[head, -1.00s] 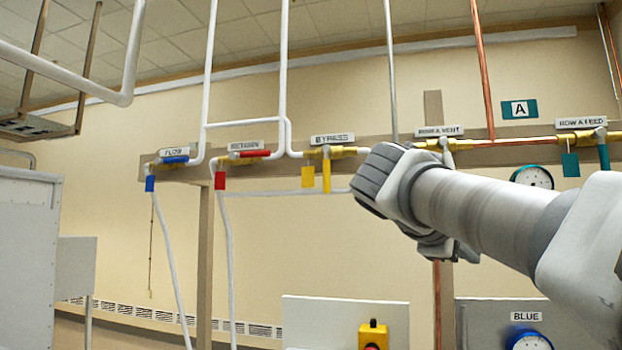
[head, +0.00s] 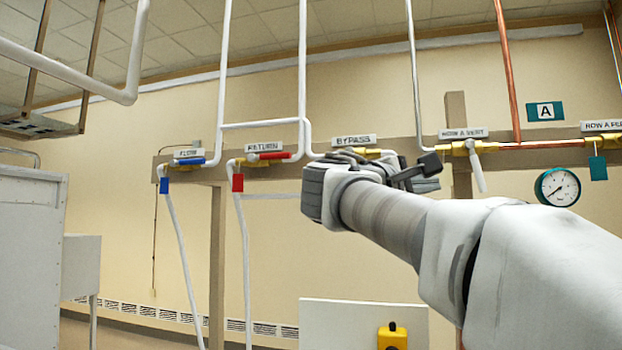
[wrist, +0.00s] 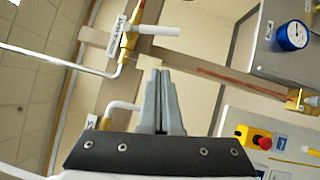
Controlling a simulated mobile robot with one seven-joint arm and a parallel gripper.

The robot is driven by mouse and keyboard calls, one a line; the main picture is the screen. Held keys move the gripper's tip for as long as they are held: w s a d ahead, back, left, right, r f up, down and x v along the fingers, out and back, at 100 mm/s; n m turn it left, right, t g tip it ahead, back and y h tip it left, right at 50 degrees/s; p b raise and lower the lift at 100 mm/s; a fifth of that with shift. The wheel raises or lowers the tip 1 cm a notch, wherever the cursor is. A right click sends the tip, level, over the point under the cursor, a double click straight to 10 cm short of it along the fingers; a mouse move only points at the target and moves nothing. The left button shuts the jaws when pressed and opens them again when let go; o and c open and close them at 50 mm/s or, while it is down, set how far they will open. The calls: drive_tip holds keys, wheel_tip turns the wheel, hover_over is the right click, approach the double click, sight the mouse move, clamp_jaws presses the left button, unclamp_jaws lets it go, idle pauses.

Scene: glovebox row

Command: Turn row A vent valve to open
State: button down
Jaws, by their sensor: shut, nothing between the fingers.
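The row A vent valve (head: 466,148) is a brass body on the wall rail under its white label (head: 463,133). Its white lever (head: 478,170) hangs down, slightly tilted, across the horizontal pipe. The wrist view shows a brass valve (wrist: 130,41) with a white lever (wrist: 158,30) sticking out to the right, beyond the fingertips; it looks like the same valve. My gripper (head: 430,163) is just left of the vent lever in the head view, apart from it in the picture. In the wrist view my gripper (wrist: 160,72) has its fingers together, with nothing between them.
The bypass valve under the BYPASS label (head: 354,140) is largely hidden by my wrist. RETURN (head: 270,156) and FLOW (head: 190,161) valves lie further left. A gauge (head: 558,187) hangs at right. A yellow box with a red button (wrist: 254,137) is below.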

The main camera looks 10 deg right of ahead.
sight(476, 166)
drive_tip(key=w+d+r+p, duration=0.1)
drive_tip(key=w+d+p, duration=0.1)
drive_tip(key=d, duration=0.6)
drive_tip(key=shift+d+r, duration=0.15)
drive_tip(key=shift+d, duration=0.05)
drive_tip(key=shift+s, duration=0.1)
